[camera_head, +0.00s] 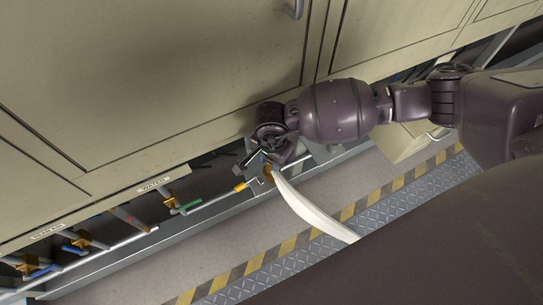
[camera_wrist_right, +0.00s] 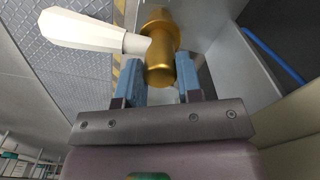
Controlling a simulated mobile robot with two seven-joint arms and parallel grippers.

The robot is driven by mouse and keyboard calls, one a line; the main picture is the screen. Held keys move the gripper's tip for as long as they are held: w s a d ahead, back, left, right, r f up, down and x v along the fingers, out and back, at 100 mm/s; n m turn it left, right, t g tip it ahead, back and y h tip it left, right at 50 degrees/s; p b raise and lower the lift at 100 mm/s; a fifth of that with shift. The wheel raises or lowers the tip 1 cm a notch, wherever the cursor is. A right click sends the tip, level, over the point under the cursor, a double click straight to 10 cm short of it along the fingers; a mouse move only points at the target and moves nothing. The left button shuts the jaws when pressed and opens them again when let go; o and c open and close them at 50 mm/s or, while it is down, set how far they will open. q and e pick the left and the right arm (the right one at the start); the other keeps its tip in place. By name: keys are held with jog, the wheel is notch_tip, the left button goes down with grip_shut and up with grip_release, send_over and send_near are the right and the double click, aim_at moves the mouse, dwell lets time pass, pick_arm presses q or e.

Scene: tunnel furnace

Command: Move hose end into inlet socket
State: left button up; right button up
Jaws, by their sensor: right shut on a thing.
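My right gripper (camera_head: 260,165) reaches down beside the cabinet's lower edge in the head view. In the right wrist view my right gripper (camera_wrist_right: 161,72) has its two blue-padded fingers on either side of the brass hose end (camera_wrist_right: 159,55) and is shut on it. The white hose (camera_wrist_right: 82,31) leaves the brass fitting toward the upper left. In the head view the hose (camera_head: 305,208) runs from the gripper toward the lower right, and the brass end (camera_head: 268,170) is mostly hidden. I cannot single out the inlet socket for sure. My left gripper is not in view.
A beige cabinet (camera_head: 140,80) stands above a recess. In the recess are several pipes and yellow valves (camera_head: 170,201), one with a green handle (camera_head: 187,207), under a WATER label (camera_head: 154,185). A yellow-and-black striped edge (camera_head: 240,270) crosses the floor. A blue tube (camera_wrist_right: 275,58) shows in the wrist view.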

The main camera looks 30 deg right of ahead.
jog(key=o, duration=1.1)
jog(key=shift+o, duration=0.2)
jog(key=shift+w+r+p, duration=0.1)
jog(key=shift+r+p, duration=0.25)
jog(key=shift+r, duration=0.4)
jog(key=shift+r+p, duration=1.5)
jog(key=shift+r, duration=1.35)
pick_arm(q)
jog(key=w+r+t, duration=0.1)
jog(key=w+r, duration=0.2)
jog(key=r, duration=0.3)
pick_arm(e)
jog(key=shift+f, duration=0.1)
jog(key=shift+s+a, duration=0.1)
jog(key=shift+s, duration=0.1)
